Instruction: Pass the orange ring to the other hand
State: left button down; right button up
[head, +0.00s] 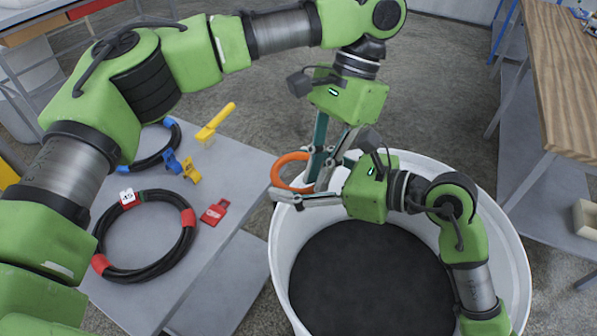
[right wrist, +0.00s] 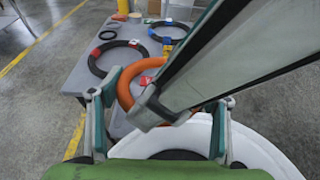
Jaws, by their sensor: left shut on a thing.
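The orange ring (head: 283,164) is held in the air over the white bin's left rim, beside the grey table. My left gripper (head: 322,182) reaches down from above and is shut on the ring's right side. My right gripper (head: 292,173) comes in from the right, its fingers spread on either side of the ring. In the right wrist view the ring (right wrist: 127,88) lies between the open right fingers (right wrist: 160,120), nearer the left one. A long left-gripper finger crosses in front and hides part of the ring.
A white bin (head: 510,245) with a dark inside stands below my right arm. The grey table (head: 235,255) holds black coils (head: 190,240), a red tag (head: 215,211), blue and yellow clips and a yellow-handled brush (head: 215,123). A wooden bench (head: 565,80) stands at right.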

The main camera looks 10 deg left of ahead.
pick_arm(q)
jog(key=c, duration=2)
grip_release()
